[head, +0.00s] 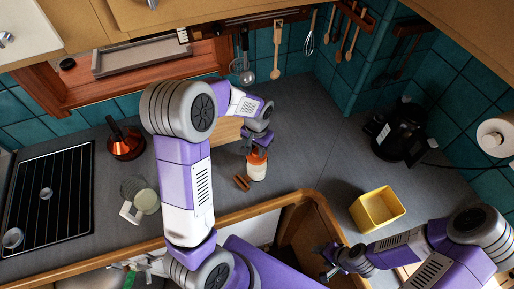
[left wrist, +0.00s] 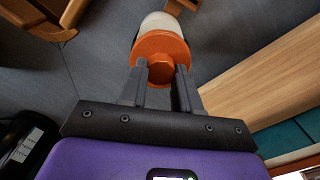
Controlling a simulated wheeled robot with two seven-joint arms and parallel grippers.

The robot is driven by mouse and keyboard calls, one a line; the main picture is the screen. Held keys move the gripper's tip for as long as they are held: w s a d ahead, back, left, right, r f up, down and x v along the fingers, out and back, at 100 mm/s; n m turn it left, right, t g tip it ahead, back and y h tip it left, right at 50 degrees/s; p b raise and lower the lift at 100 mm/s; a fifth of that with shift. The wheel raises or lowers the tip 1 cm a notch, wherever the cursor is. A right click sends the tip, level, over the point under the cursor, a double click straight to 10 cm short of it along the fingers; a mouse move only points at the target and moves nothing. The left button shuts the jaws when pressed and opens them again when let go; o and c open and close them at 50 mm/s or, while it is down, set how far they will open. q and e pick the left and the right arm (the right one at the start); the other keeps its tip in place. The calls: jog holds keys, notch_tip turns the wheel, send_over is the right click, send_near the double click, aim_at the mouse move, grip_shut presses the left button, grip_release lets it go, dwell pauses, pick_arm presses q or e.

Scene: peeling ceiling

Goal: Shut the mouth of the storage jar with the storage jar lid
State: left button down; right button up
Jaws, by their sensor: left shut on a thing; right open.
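The storage jar (head: 256,173) is a small whitish jar upright on the grey counter, in the middle of the head view. The orange storage jar lid (head: 258,156) is at its top. My left gripper (head: 258,146) is above the jar, shut on the lid's knob. In the left wrist view the lid (left wrist: 150,44) lies between the fingertips (left wrist: 160,72), with the white jar (left wrist: 163,22) behind it, partly hidden. I cannot tell whether the lid is seated on the rim or just above it. My right gripper (head: 330,262) is open and empty at the counter's front edge.
Brown sticks (head: 241,182) lie left of the jar, and a wooden board (head: 228,131) stands behind it. Counter right of the jar is clear.

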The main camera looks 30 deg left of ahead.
pick_arm(q)
jog(key=m, duration=0.3)
jog(key=shift+m, duration=0.3)
jog(key=m, duration=0.4)
jog(key=shift+d+f+m+p, duration=0.1)
jog(key=shift+f+m+p, duration=0.05)
jog(key=shift+m+p, duration=0.15)
jog(key=m+p, duration=0.1)
jog(key=m, duration=0.2)
jog(key=shift+s, duration=0.1)
jog(key=shift+f+m, duration=0.1)
jog(key=shift+m, duration=0.8)
